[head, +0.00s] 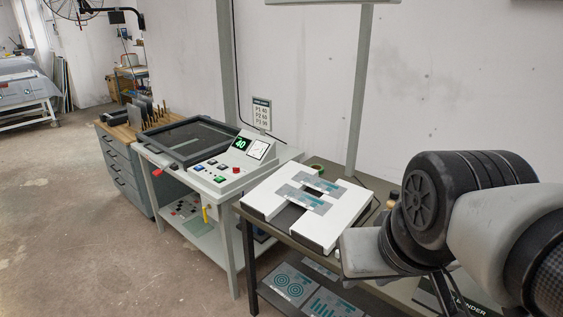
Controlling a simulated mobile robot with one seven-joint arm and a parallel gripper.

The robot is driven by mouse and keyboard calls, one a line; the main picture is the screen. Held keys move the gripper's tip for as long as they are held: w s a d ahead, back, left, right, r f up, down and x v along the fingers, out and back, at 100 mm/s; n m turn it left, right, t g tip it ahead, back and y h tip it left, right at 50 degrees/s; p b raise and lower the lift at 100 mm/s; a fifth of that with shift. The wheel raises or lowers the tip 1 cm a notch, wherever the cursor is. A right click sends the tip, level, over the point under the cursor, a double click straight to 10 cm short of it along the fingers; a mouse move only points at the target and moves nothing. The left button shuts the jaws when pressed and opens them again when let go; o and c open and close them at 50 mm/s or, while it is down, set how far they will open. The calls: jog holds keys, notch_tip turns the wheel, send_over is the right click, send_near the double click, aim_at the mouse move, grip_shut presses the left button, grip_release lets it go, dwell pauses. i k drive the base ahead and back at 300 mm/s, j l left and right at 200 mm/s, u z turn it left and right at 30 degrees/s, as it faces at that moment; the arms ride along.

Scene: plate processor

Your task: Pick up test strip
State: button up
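Two grey strips with teal print, which look like test strips, lie on a white block with a dark central gap. The farther strip (318,182) and the nearer strip (300,197) both bridge that gap. The white block (325,228) sits on the dark bench to the right of the plate processor (218,165). My arm comes in from the right. My gripper (364,258) is at the lower right, beside the block's near right corner and apart from the strips. Its fingers cannot be made out clearly.
The processor has a dark framed lid, a lit display reading 40 and coloured buttons. A wall sign (262,113) hangs behind it. Printed plates (290,284) lie on the bench's lower shelf. A grey drawer cabinet (127,170) stands at left. Open floor lies at front left.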

aim_at(315, 204)
jog(key=i+j+z, duration=0.25)
jog(key=i+j, duration=0.25)
jog(key=i+j+z, duration=0.15)
jog(key=j, duration=0.3)
jog(key=i+j+z, duration=0.1)
jog(key=i+j, duration=0.2)
jog(key=i+j+z, duration=0.15)
jog(key=j, duration=0.3)
jog(key=i+j+z, duration=0.1)
jog(key=i+j, duration=0.15)
jog(key=j, duration=0.15)
jog(key=i+j+z, duration=0.15)
jog(key=j, duration=0.25)
